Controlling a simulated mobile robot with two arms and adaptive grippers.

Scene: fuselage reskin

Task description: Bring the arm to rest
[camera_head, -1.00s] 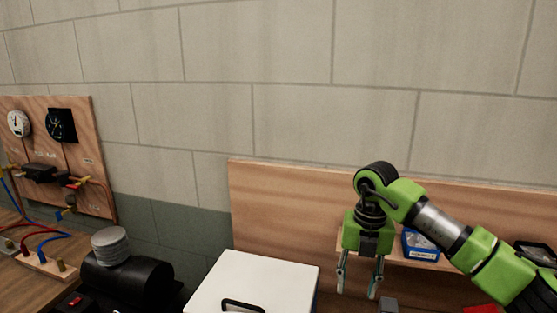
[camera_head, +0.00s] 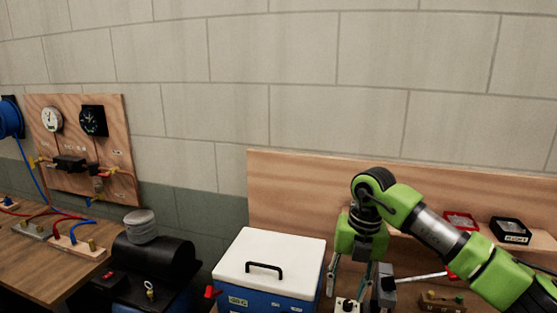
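My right arm, green and black, comes in from the right. Its gripper (camera_head: 350,282) hangs pointing down in front of the wooden back panel, just right of the blue box with the white lid. Its two grey fingers are apart and I see nothing held between them. A small white and black item (camera_head: 347,305) shows near the fingertips at the lower edge; I cannot tell whether they touch it. My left gripper is not in view.
The white-lidded box (camera_head: 268,262) stands left of the gripper. A grey block with a rod (camera_head: 388,292) is close on its right. Small trays (camera_head: 510,231) sit on a shelf behind the arm. A gauge board (camera_head: 80,145) and black cylinder (camera_head: 155,258) are at left.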

